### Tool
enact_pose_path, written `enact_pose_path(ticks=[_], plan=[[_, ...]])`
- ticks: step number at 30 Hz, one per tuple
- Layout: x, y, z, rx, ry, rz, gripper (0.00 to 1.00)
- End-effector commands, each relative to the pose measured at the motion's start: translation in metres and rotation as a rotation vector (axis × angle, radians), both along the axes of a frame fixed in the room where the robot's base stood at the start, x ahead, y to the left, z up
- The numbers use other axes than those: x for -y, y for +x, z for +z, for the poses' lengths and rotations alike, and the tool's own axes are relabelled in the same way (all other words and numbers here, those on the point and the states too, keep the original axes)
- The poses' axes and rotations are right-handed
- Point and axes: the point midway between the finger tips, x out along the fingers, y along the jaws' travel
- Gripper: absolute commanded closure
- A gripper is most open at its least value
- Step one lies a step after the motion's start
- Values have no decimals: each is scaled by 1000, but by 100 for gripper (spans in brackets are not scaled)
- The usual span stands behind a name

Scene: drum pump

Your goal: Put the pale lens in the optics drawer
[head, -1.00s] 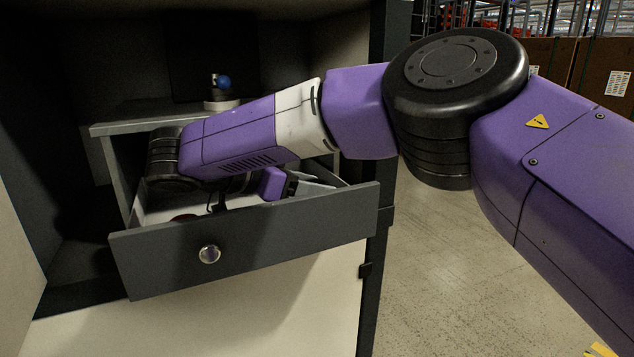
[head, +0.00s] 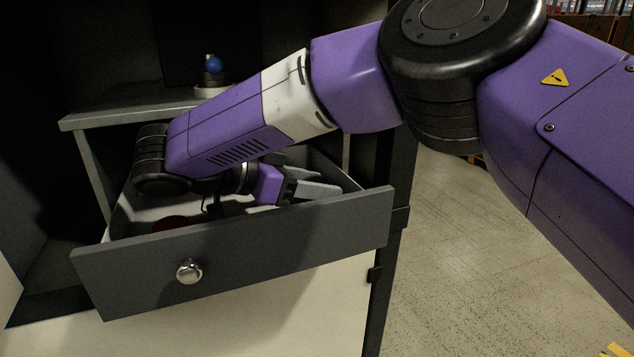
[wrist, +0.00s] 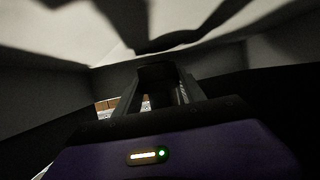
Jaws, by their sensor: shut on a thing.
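The open drawer (head: 237,252) has a dark grey front with a round metal knob (head: 189,271) and a pale inside. My gripper (head: 325,189) is inside the drawer, behind its front panel, with its fingers pointing right. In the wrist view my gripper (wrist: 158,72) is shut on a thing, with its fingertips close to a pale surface. The pale lens cannot be made out clearly in either view; what is between the fingertips is too dark and small to tell.
A dark red round thing (head: 171,222) lies in the drawer at the left, partly hidden by the front. A blue ball on a pale base (head: 212,91) stands on the shelf above. Side walls of the cabinet flank the drawer. Open floor (head: 455,260) lies to the right.

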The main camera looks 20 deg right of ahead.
Motion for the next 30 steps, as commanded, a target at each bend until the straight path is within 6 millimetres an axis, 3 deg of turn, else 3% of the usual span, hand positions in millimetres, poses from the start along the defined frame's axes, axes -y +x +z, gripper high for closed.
enact_pose_path(ticks=[13,14,16,26,30], plan=[[0,0,-9,1,-1,0,96],[0,0,-10,0,-1,0,47],[0,0,-10,0,-1,0,33],[0,0,-9,0,0,0,31],[0,0,3,2,0,0,31]])
